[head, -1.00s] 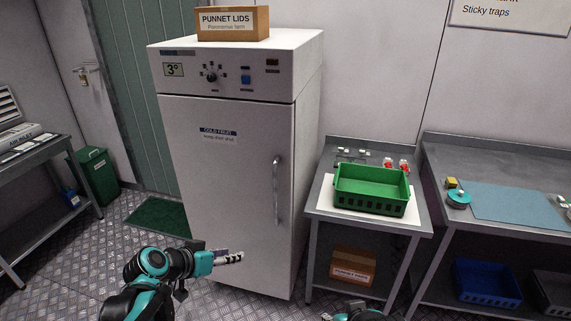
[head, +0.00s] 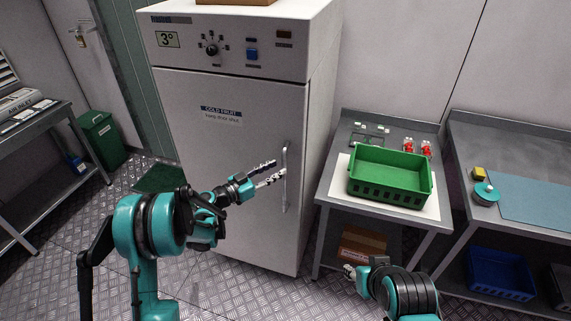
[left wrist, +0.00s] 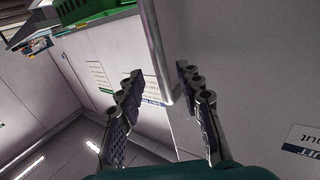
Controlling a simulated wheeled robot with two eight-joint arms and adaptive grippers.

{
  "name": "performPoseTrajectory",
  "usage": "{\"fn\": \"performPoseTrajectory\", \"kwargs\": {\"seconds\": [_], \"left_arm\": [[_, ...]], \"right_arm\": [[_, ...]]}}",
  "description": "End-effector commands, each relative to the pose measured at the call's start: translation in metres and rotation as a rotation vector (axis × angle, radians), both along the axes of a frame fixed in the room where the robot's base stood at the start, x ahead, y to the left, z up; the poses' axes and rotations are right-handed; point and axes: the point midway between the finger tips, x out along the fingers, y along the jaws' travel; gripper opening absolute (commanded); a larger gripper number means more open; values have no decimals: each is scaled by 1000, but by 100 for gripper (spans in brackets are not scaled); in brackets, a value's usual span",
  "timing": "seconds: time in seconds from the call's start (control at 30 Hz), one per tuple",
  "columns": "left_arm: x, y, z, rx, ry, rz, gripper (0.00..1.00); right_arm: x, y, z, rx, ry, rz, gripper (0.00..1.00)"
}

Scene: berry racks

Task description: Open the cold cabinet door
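The cold cabinet (head: 325,90) is tall and white, and its door (head: 215,150) is shut. A vertical metal handle (head: 285,185) runs along the door's right side. My left gripper (head: 274,171) is open in front of the door, with its fingertips close to the handle's left side. In the left wrist view the handle (left wrist: 157,50) reaches down between the two spread fingers (left wrist: 160,85); I cannot tell whether either finger touches it. My right gripper (head: 349,271) is low in front of the small table, away from the cabinet, and too small to read.
A small metal table (head: 330,187) with a green crate (head: 390,190) stands just right of the cabinet. A bench (head: 465,135) with a blue mat is farther right. A green bin (head: 101,140) and a shelf table (head: 50,135) are at left. The floor before the door is clear.

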Motion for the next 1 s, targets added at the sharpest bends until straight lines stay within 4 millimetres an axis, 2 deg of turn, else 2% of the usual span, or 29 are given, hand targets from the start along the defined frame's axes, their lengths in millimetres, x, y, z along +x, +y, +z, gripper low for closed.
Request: {"fn": "performPoseTrajectory", "kwargs": {"seconds": [0.1, 0.23, 0.6, 0.63, 0.77, 1.0], "left_arm": [[13, -17, -2, 0, 1, -2, 36], [23, -29, -1, 0, 1, -2, 36], [28, -36, 0, 0, 1, 0, 36], [28, -36, 0, 0, 1, 0, 33], [28, -36, 0, 0, 1, 0, 0], [28, -36, 0, 0, 1, 0, 0]], "right_arm": [[0, 0, -5, 0, 0, 0, 40], [0, 0, -8, 0, 0, 0, 40], [0, 0, -9, 0, 0, 0, 40], [0, 0, -9, 0, 0, 0, 40], [0, 0, -9, 0, 0, 0, 40], [0, 0, -9, 0, 0, 0, 40]]}}
